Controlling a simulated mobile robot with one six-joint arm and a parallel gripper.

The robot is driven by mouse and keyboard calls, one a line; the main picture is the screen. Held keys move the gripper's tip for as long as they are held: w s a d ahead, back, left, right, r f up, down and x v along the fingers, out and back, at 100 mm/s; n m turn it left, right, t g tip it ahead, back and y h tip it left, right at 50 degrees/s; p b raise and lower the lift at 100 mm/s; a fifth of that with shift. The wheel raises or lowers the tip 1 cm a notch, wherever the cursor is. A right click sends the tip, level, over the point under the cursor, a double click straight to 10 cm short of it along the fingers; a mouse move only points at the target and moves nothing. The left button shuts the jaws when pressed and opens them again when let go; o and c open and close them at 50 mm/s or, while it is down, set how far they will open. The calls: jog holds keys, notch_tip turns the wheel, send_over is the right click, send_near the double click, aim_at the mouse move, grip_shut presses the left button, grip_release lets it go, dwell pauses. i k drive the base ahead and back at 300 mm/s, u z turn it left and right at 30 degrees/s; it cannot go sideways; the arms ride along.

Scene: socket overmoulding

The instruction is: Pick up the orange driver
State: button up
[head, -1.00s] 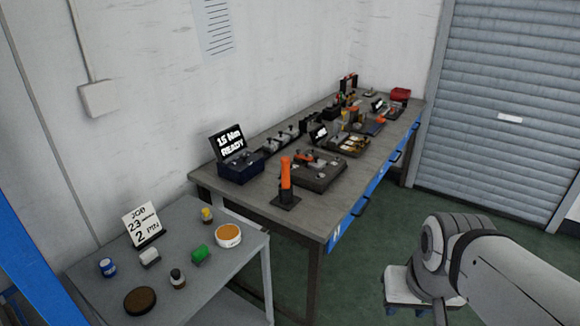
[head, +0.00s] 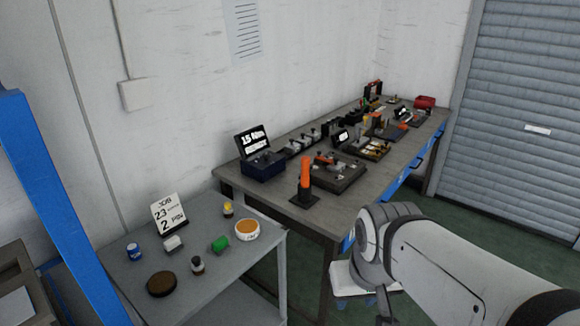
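The orange driver (head: 305,172) stands upright in a dark stand (head: 304,198) near the front left corner of the long workbench (head: 262,207). Its orange body is in clear view and nothing covers it. My arm shows at the lower right, in front of the bench's near right part. My gripper is not visible in the head view, so its fingers and anything in them are hidden from me.
A blue unit with a "15 Nm" display (head: 252,142) stands behind the driver. A dark fixture (head: 338,173) is to its right.

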aim_at(306, 161)
jog(key=z, duration=0.05)
jog(key=i, duration=1)
jog(key=u, duration=2)
jog(key=k, duration=1.05)
jog(key=z, duration=1.6)
jog(key=i, duration=0.4)
jog(key=u, duration=0.1)
